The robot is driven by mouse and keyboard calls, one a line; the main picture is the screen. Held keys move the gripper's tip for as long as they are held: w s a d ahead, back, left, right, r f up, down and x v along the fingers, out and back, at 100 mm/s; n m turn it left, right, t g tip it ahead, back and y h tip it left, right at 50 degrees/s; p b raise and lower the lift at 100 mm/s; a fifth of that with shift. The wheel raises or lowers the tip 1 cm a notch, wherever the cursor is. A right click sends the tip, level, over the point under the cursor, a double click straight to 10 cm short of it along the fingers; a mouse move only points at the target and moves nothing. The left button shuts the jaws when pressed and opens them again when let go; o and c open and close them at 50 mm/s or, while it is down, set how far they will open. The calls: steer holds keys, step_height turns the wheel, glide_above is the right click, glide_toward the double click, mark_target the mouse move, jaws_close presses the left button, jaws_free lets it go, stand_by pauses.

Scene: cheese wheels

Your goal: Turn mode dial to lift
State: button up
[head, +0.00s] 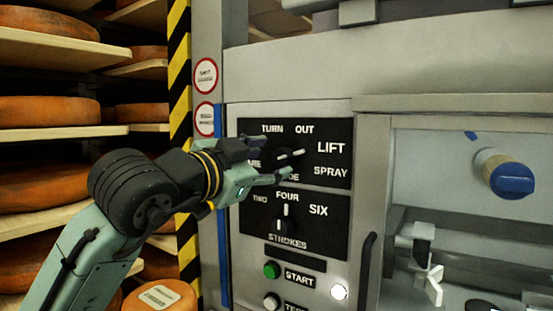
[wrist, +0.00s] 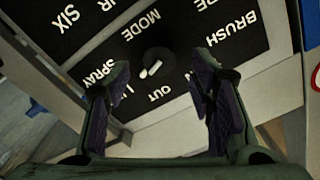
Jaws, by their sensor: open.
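The mode dial (head: 290,155) is a dark round knob with a white mark, on a black panel (head: 343,180) lettered TURN, OUT, LIFT and SPRAY. Its white mark slants toward the LIFT word (head: 331,147); I cannot tell which end is the pointer. The dial also shows in the wrist view (wrist: 154,64), between and beyond the fingertips. My gripper (head: 273,160) is open in front of the dial, one finger above and one below, partly hiding the left lettering. In the wrist view my gripper (wrist: 161,70) holds nothing. Contact with the dial cannot be told.
A strokes dial (head: 286,220) sits on a second panel below. A dark handle (head: 368,265) stands at right. Shelves with cheese wheels (head: 45,110) are at left.

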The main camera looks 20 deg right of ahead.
steer(key=v, duration=0.8)
steer(key=n+t+h+b, duration=0.3)
steer(key=n+t+b, duration=0.1)
steer(key=n+b, duration=0.6)
glide_toward(279, 160)
steer(key=shift+m, duration=0.3)
steer(key=p+x, duration=0.2)
steer(key=x, duration=0.6)
steer(key=shift+r, duration=0.1)
steer(key=shift+w+d+r, duration=0.1)
steer(key=shift+w+d, duration=0.2)
steer(key=shift+d, duration=0.1)
